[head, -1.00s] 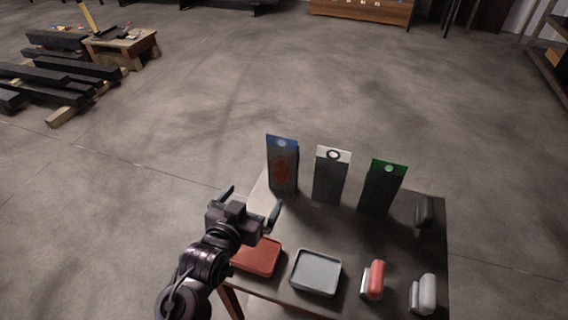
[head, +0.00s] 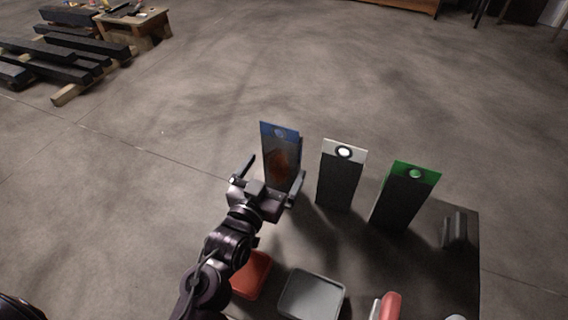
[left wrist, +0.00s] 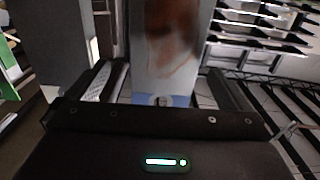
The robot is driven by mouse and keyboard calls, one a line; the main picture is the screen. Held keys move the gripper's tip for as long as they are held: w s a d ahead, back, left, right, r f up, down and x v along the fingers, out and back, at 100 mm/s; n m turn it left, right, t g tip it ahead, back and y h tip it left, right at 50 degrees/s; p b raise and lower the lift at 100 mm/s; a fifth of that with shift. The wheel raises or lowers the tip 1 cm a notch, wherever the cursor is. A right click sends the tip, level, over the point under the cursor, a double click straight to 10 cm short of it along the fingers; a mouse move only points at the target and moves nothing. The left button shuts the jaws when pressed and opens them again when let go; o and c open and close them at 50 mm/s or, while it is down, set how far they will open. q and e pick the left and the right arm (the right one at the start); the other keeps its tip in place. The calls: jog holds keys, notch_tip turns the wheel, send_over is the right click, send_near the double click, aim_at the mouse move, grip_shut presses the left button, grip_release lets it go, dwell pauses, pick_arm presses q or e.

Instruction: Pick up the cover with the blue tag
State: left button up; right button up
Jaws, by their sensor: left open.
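The cover with the blue tag (head: 280,158) stands upright at the back left of the table, a dark panel with a reddish-brown patch and a blue top strip. My left gripper (head: 272,178) is open in front of it in the head view, its fingers to either side of the panel's lower part. In the left wrist view the cover (left wrist: 168,50) shows between the open fingers (left wrist: 165,85), with its blue strip toward the picture's bottom. I cannot tell whether the fingers touch it. My right gripper is not in view.
A white-tagged cover (head: 341,176) and a green-tagged cover (head: 404,196) stand to the right on the dark table (head: 440,262). A red tray (head: 252,275), a grey tray (head: 312,295), a red-topped object (head: 390,306) and a dark object (head: 455,229) are also on it.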

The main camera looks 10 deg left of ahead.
aim_at(279, 154)
pick_arm(q)
jog(key=shift+w+d+p, duration=0.15)
jog(key=shift+w+p, duration=0.15)
jog(key=shift+w, duration=0.85)
jog(key=w+p, duration=0.1)
jog(key=w, duration=0.3)
jog(key=shift+w+d, duration=0.1)
jog(key=shift+w, duration=0.15)
jog(key=shift+w+d+p, duration=0.1)
jog(key=shift+w+p, duration=0.2)
jog(key=shift+w, duration=0.2)
jog(key=c, duration=1.4)
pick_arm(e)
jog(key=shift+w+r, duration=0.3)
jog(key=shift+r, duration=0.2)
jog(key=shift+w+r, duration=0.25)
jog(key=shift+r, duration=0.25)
pick_arm(q)
jog(key=shift+r, duration=0.15)
